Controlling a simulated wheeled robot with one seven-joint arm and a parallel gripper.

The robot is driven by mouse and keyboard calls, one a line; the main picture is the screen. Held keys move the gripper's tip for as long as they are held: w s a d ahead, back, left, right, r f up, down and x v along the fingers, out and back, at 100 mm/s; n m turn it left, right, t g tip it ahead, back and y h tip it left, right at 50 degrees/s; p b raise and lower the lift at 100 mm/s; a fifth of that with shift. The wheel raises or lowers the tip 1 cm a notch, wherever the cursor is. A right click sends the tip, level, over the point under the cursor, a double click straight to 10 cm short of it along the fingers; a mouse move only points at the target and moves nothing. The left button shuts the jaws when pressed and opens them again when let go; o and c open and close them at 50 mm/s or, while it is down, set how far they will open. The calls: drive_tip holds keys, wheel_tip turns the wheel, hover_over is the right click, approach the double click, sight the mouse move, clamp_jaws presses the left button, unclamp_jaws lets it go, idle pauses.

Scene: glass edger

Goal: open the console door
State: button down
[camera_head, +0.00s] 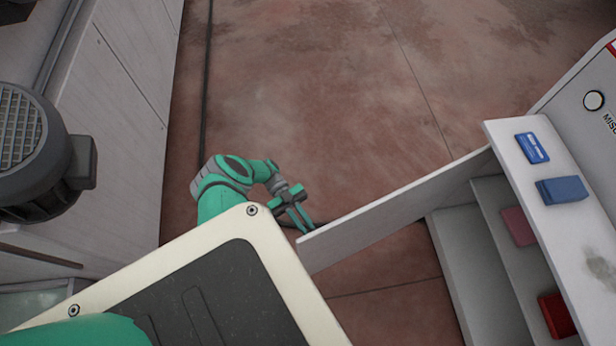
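The console door (395,212) is a pale grey panel at the right of the middle. It stands swung out from the console (500,180), and its free edge points left toward my gripper. My gripper (303,224) is just above and beside that free edge in the picture. Its two fingers look apart, with nothing seen between them. I cannot tell whether a finger touches the door. No handle shows on the side of the door in view.
Inside the console are grey shelves (455,262) with a pink block (518,226) and a red block (556,314). Blue items (562,190) lie on its top. A grey machine with a motor (30,150) stands at left. Reddish floor (320,90) is clear beyond the arm.

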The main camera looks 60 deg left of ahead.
drive_tip(key=shift+w+a, duration=0.45)
drive_tip(key=shift+w, duration=0.3)
drive_tip(key=c, duration=1.8)
unclamp_jaws()
drive_tip(key=shift+f, duration=0.1)
drive_tip(key=shift+a, duration=0.1)
drive_tip(key=shift+s, duration=0.1)
